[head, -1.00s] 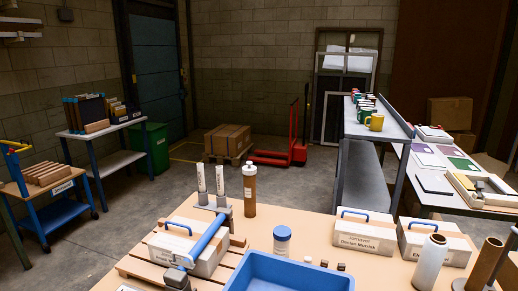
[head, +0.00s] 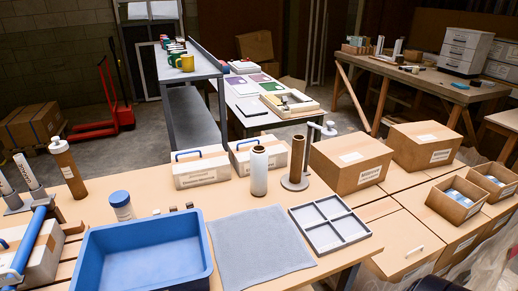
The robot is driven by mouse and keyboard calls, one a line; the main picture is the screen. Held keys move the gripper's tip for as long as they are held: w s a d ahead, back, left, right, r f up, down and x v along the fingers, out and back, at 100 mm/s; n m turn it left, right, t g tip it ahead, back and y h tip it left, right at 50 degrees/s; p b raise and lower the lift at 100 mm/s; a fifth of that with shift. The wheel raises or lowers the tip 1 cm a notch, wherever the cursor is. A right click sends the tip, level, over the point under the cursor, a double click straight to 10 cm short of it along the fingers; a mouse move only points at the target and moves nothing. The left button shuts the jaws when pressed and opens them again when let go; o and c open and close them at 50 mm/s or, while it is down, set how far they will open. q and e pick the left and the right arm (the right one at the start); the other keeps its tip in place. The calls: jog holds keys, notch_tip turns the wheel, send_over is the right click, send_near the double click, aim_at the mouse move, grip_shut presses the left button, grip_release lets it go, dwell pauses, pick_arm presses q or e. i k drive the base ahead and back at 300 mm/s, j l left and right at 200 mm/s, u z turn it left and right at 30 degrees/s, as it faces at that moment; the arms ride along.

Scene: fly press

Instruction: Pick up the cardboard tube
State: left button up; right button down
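A plain brown cardboard tube (head: 297,158) stands upright on a round grey base on the table, its open end up. A grey metal post with a knob (head: 322,131) rises just behind it. A white roll (head: 259,172) with a brown open top stands apart to its left. Neither of my grippers is in view.
A blue tray (head: 150,225), a grey cloth (head: 258,245) and a grey divided tray (head: 330,222) lie in front. White labelled boxes (head: 201,170) stand behind the roll. Cardboard boxes (head: 351,158) fill the right. A blue bar (head: 28,240) lies over a box at left.

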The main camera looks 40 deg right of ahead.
aim_at(297, 160)
jog(key=z, duration=1.5)
